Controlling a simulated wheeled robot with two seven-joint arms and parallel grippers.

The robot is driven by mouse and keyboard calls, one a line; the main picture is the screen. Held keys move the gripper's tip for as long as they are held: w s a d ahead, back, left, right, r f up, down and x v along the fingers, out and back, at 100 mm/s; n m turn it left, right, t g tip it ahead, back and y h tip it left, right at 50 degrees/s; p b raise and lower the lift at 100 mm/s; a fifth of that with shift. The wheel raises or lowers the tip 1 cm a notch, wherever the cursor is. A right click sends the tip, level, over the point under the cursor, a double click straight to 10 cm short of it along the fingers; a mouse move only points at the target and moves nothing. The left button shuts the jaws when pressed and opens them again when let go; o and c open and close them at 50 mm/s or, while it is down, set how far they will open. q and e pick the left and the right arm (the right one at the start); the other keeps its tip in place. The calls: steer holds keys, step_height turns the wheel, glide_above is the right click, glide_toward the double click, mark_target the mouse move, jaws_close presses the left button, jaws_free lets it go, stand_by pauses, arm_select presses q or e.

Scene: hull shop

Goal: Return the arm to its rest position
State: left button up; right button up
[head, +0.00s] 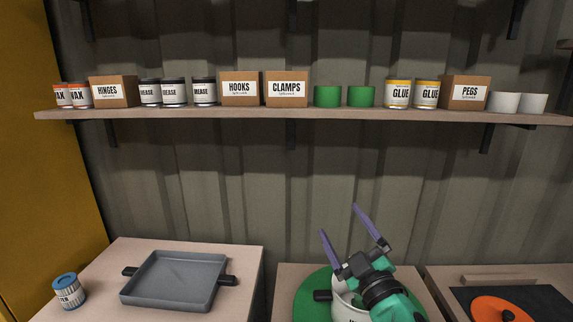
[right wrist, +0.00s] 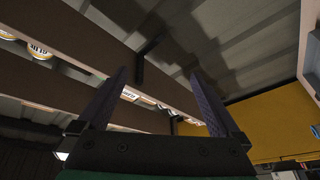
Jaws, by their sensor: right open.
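My right gripper (head: 348,229) is in the head view at the lower middle right, raised in front of the wall and below the shelf. Its two purple fingers point up and are spread apart with nothing between them. In the right wrist view the same open fingers (right wrist: 158,88) point up past the underside of the shelf. My right arm partly hides a white container on the table behind it. My left gripper does not show in either view.
A shelf (head: 340,114) holds boxes, cans and cups, including the clamps box (head: 287,89). Below are a grey tray (head: 175,280), a blue-lidded jar (head: 68,291), a green round mat (head: 306,301), the white container (head: 345,306) and an orange disc (head: 500,309).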

steer(key=s+d+f+m+g+h, duration=0.3)
steer(key=d+f+m+g, duration=0.15)
steer(key=f, duration=0.55)
steer(key=s+d+f+m+g+h, duration=0.3)
steer(key=s+d+f+m, duration=0.15)
steer(key=f, duration=0.45)
steer(key=s+d+f+m+g, duration=0.1)
steer(key=s+d+f+g, duration=0.1)
steer(key=s+f+g, duration=1.05)
steer(key=s+f+t, duration=0.1)
steer(key=s+f, duration=0.2)
steer(key=f, duration=0.9)
steer(key=s+f+t, duration=0.1)
steer(key=s+f, duration=0.3)
steer(key=f, duration=0.8)
steer(key=s+d+f+g, duration=0.1)
steer(key=s+d+f, duration=0.2)
steer(key=s+f, duration=1)
steer(key=s, duration=0.3)
steer(key=shift+f, duration=0.4)
steer(key=shift+s+d, duration=0.1)
